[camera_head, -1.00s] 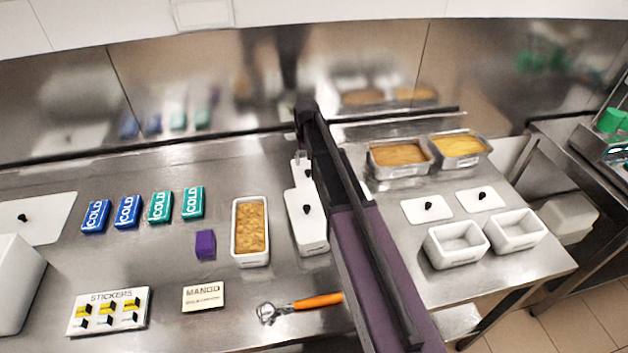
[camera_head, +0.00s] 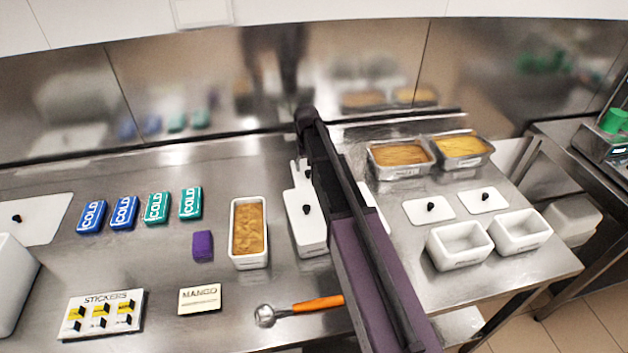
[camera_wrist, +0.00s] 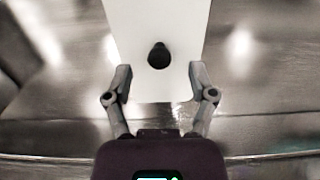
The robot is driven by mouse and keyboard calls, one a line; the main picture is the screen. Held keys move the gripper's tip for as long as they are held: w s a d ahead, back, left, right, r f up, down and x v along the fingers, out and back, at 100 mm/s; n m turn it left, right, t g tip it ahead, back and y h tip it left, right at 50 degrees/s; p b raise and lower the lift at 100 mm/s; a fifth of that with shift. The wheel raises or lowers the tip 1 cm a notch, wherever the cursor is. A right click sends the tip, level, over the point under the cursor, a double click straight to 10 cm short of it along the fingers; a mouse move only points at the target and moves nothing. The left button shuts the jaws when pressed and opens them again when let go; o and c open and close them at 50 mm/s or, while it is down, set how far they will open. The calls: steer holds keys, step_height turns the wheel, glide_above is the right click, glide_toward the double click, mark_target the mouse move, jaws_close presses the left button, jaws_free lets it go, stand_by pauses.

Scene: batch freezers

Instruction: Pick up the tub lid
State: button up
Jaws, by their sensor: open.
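In the wrist view a white tub lid (camera_wrist: 157,25) with a black knob (camera_wrist: 158,55) lies ahead of my gripper (camera_wrist: 160,82). My gripper's two fingers are spread apart, one near each side of the lid's near end, with nothing gripped. I cannot tell whether they touch it. Two loose white lids with black knobs, a left one (camera_head: 418,213) and a right one (camera_head: 495,200), lie right of my arm.
Two open white tubs (camera_head: 460,262) (camera_head: 522,246) and two metal pans of yellow food (camera_head: 375,168) (camera_head: 487,157) stand to the right. A filled tub (camera_head: 236,240), a purple block (camera_head: 203,246), cold packs (camera_head: 124,212) and an orange-handled tool (camera_head: 318,304) are left of my arm.

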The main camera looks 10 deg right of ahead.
mark_target(308, 171)
steer(key=shift+f+b, duration=1.25)
steer(key=shift+f, duration=0.3)
jaws_close()
